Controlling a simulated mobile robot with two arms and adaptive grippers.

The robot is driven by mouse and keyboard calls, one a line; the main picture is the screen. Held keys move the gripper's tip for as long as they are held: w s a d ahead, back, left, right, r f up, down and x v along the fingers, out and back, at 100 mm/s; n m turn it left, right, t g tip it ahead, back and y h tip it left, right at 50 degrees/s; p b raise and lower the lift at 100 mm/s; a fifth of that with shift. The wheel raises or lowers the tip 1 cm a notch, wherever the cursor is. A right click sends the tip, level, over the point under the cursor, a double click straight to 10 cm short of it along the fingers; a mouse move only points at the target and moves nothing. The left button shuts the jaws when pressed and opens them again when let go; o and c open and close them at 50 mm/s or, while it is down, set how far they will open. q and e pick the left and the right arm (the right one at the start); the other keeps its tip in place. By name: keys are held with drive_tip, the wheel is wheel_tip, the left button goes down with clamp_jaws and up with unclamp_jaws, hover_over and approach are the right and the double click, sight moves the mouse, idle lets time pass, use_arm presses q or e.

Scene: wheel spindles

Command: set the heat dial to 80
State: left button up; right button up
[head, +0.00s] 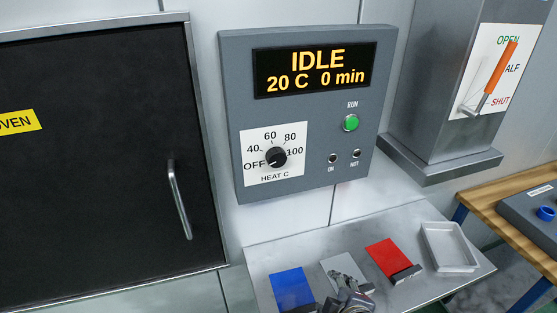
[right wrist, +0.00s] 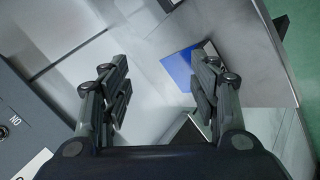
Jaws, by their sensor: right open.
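The heat dial (head: 275,157) is a black round knob on a white plate (head: 296,174) marked OFF, 40, 60, 80 and 100, on the grey control panel (head: 225,112). Its light mark seems to point left towards OFF. The display (head: 314,70) reads IDLE, 20 C, 0 min. My right gripper (head: 345,283) is low in the head view, over the metal shelf, below and right of the dial and well apart from it. In the right wrist view my right gripper (right wrist: 160,88) is open with nothing between its fingers. My left gripper is not in view.
The oven door (head: 95,190) is at left, a lever box (head: 437,90) at right. Blue (head: 291,289) and red (head: 388,256) cards and a tray (head: 449,247) are on the shelf (head: 330,234).

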drive_tip(key=w+a+r+n+t+y, duration=0.1)
drive_tip(key=w+a+r+n+t, duration=0.15)
drive_tip(key=r+n, duration=0.3)
drive_tip(key=w+a+r+n+t, duration=0.2)
drive_tip(key=w+a+r+n, duration=0.1)
drive_tip(key=r+n, duration=0.3)
drive_tip(key=n+t+y+p, duration=0.2)
drive_tip(key=n+t+y, duration=0.2)
drive_tip(key=n, duration=1)
approach(278, 159)
drive_tip(key=p+x, duration=0.3)
drive_tip(key=x, duration=0.4)
drive_tip(key=shift+r, duration=0.1)
drive_tip(key=shift+x, duration=0.75)
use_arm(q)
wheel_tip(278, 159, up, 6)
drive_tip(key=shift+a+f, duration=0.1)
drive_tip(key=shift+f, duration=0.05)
use_arm(e)
drive_tip(key=c, duration=1)
